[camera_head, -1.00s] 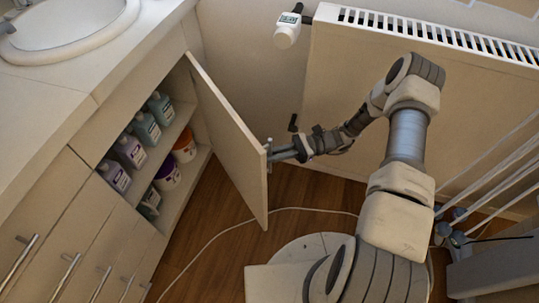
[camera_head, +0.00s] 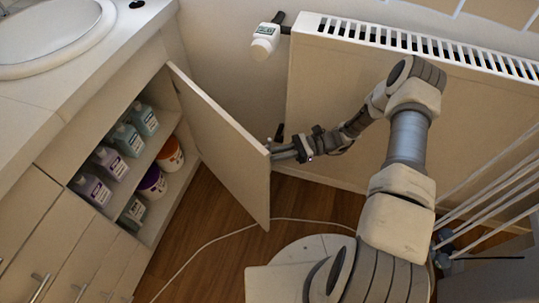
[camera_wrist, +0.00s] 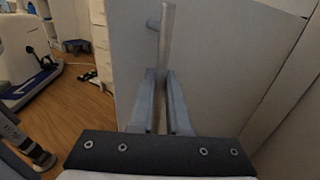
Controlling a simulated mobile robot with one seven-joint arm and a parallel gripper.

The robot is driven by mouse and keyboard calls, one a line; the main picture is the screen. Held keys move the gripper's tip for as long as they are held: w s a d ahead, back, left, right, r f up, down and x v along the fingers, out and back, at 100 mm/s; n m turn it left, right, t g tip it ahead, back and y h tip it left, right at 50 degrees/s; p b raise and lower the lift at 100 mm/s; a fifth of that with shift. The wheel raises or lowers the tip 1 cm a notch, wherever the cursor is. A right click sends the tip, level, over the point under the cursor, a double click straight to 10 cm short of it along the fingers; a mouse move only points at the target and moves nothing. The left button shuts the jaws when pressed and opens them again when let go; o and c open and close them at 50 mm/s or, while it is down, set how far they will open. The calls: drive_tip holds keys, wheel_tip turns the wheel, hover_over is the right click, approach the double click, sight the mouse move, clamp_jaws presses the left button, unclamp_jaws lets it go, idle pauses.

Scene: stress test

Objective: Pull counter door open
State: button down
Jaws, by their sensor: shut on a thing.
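The counter door (camera_head: 222,148) is a pale panel hinged at the cabinet's far end. It stands wide open, swung out from the shelves. My gripper (camera_head: 276,152) is at the door's outer face near its free edge. In the wrist view, my gripper (camera_wrist: 162,100) has its two fingers on either side of the bar handle (camera_wrist: 167,45), shut on it. The door's face (camera_wrist: 215,55) fills much of that view. In the head view the handle is mostly hidden by the fingers.
The open cabinet shows shelves with several bottles (camera_head: 128,138) and tubs (camera_head: 170,154). A sink (camera_head: 50,35) is set in the counter above. A radiator (camera_head: 400,100) stands behind my arm. A white cable (camera_head: 215,238) lies across the wooden floor.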

drive_tip(key=shift+s, duration=0.1)
drive_tip(key=c, duration=0.9)
unclamp_jaws()
drive_tip(key=shift+d, duration=0.15)
